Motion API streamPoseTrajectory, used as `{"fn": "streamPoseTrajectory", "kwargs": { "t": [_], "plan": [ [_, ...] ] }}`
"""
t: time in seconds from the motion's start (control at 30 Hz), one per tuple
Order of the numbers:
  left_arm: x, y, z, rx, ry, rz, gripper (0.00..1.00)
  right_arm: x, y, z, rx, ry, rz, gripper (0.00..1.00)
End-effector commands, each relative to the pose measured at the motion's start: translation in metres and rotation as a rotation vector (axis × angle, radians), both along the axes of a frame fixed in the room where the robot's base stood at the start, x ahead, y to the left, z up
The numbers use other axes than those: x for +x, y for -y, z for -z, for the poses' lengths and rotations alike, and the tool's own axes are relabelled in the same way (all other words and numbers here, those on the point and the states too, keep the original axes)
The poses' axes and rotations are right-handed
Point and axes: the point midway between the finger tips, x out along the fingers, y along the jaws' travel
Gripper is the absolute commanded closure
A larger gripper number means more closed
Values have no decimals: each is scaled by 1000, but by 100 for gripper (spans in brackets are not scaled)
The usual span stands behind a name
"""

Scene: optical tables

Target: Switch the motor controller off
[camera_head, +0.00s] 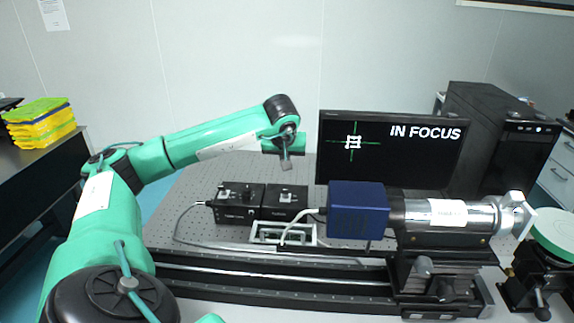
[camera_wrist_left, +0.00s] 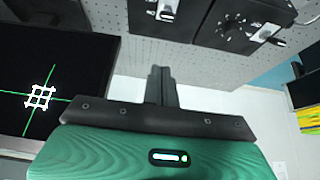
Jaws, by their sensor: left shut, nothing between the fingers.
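Two small black control boxes sit side by side on the perforated optical table (camera_head: 190,185). The left box (camera_head: 236,212) has a knob and small fittings on top and a cable at its left side; the right box (camera_head: 285,212) has a small switch-like part on top. Their labels are too small to read, so I cannot tell which is the motor controller. Both show at the top of the left wrist view, the right box (camera_wrist_left: 200,12) and the knobbed left box (camera_wrist_left: 232,45). My left gripper (camera_head: 286,166) is shut and empty, above the boxes and apart from them; its fingers (camera_wrist_left: 163,72) point toward them. My right gripper is out of view.
A monitor (camera_head: 390,165) reading "IN FOCUS" stands behind, right of my left gripper. A blue camera block (camera_head: 357,210) and silver tube (camera_head: 448,213) sit on a black rail (camera_head: 270,278) in front. A black computer tower (camera_head: 500,135) stands at right, yellow-green sponges (camera_head: 40,124) far left.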

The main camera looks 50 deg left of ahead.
Motion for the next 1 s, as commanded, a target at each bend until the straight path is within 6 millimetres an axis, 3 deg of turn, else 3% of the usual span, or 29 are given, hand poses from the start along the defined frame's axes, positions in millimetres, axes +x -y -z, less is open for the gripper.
{"fn": "streamPoseTrajectory", "kwargs": {
  "t": [0.13, 0.3, 1.0],
  "plan": [
    [-14, 12, -14, 0, 1, 3, 100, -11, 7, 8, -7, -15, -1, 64],
    [-22, 19, -24, 1, 1, 0, 100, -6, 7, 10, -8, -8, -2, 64],
    [-23, 20, -26, 0, 0, 0, 100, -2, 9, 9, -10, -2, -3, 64]
  ]
}}
